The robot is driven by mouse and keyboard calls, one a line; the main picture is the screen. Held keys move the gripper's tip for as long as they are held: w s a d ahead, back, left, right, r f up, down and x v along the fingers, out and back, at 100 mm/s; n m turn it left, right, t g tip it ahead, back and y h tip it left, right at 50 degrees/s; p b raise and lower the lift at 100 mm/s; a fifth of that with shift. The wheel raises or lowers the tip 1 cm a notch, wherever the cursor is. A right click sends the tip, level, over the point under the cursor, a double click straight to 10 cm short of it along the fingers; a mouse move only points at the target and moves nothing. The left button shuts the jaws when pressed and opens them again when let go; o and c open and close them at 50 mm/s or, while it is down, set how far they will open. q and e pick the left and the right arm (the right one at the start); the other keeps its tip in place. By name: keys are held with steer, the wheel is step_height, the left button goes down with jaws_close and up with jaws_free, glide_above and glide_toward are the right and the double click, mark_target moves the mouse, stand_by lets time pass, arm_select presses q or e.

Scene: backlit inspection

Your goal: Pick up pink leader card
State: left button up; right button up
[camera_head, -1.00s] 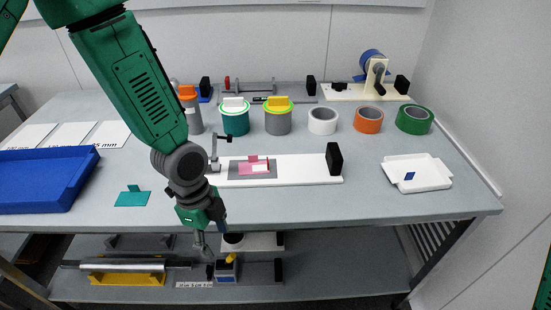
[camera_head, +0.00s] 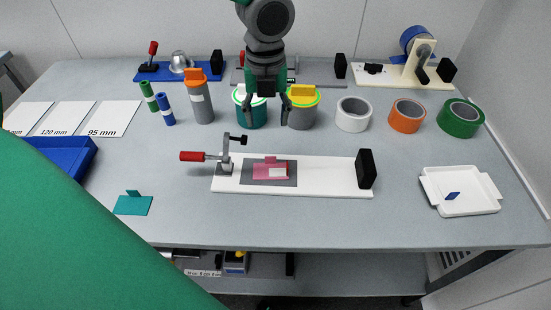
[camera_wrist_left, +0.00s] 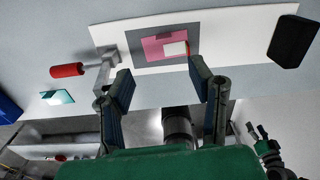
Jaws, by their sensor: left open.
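The pink leader card (camera_head: 262,173), with a pale patch and a small raised tab, lies on a grey pad (camera_head: 290,181) on the white board (camera_head: 330,178). My left gripper (camera_head: 266,112) is open and empty.
A red-handled clamp (camera_head: 207,157) stands at the board's left end and a black block (camera_head: 365,168) at its right. A teal card (camera_head: 133,205) lies front left. Tape rolls (camera_head: 353,114) line the back; a white tray (camera_head: 462,205) sits right.

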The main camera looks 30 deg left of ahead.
arm_select(q)
steer(key=b, duration=0.1)
glide_above(270, 165)
step_height(270, 165, down, 7)
steer(key=shift+w+a+f, duration=0.1)
steer(key=shift+f, duration=0.05)
steer(key=shift+a+f, duration=0.25)
steer(key=shift+f, duration=0.25)
steer(key=f, duration=0.2)
steer(key=f+b, duration=0.1)
steer(key=shift+d+f, duration=0.2)
steer(key=shift+f, duration=0.2)
steer(key=shift+d+f, duration=0.25)
steer(key=shift+f, duration=0.2)
steer(key=shift+d+r, duration=0.1)
steer(key=shift+d, duration=0.05)
arm_select(e)
steer(key=f, duration=0.2)
steer(key=shift+s+d+f, duration=0.2)
steer(key=shift+d+f, duration=0.1)
steer(key=shift+d, duration=0.1)
arm_select(q)
steer(key=c, duration=0.9)
steer(key=shift+a, duration=0.25)
steer(key=shift+c, duration=0.2)
arm_select(e)
steer(key=shift+a, duration=0.2)
